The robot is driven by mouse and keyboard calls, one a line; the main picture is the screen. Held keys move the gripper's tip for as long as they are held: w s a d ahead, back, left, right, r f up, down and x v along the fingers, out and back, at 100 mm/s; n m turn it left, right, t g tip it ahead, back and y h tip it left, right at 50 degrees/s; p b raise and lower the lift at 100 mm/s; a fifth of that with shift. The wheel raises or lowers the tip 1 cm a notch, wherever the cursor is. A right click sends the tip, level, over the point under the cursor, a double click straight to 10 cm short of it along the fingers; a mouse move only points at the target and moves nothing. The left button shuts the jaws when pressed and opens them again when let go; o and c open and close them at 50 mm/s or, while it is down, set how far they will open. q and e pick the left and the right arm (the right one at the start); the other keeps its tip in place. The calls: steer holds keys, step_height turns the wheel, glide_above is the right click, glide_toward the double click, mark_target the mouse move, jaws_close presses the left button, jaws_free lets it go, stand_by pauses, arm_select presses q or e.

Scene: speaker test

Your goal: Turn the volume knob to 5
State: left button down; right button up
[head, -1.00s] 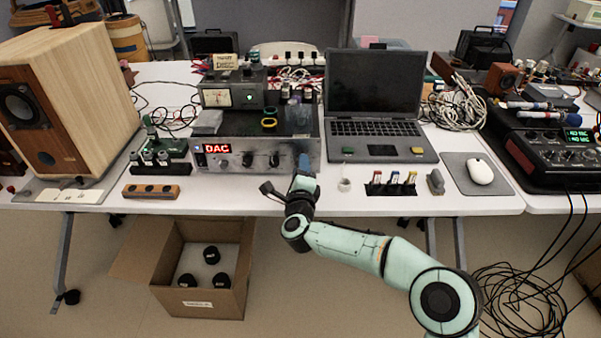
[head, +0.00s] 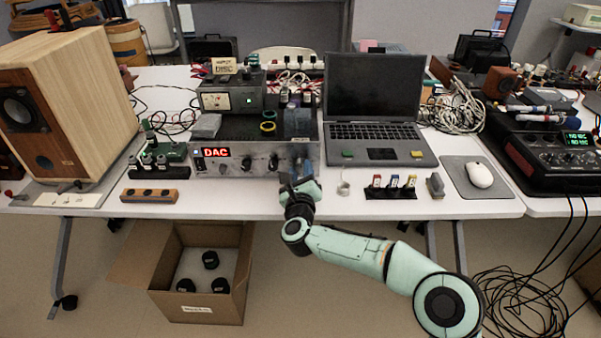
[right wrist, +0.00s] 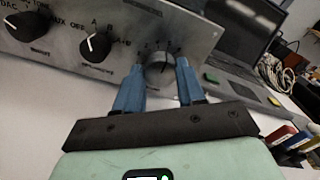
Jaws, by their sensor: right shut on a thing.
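The amplifier (head: 250,172) has a silver front panel with a red "DAC" display and several knobs. In the right wrist view, a silver round knob (right wrist: 160,70) with a dark pointer line sits at the right end of that panel (right wrist: 120,22). My right gripper (head: 299,170) is at the panel's right end. Its blue fingers (right wrist: 158,82) are shut on the silver knob, one on each side. In the head view the gripper hides this knob. My left gripper is not in view.
Two black knobs (right wrist: 95,46) with white pointers are left of the gripped one. A laptop (head: 375,110), a small white roll (head: 343,188) and a rack of coloured pieces (head: 391,188) stand to the right. A wooden speaker (head: 75,110) is at left; an open box (head: 205,308) is below.

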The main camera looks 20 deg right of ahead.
stand_by(0.3)
steer(key=o, duration=1.1)
steer(key=shift+c, duration=0.2)
steer(key=shift+s, duration=0.15)
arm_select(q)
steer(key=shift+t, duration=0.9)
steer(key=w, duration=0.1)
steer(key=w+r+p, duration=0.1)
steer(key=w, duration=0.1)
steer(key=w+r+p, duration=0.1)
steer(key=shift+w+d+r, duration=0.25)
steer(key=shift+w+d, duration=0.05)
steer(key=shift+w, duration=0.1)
arm_select(e)
steer(key=v, duration=1.3)
arm_select(q)
steer(key=shift+p, duration=0.3)
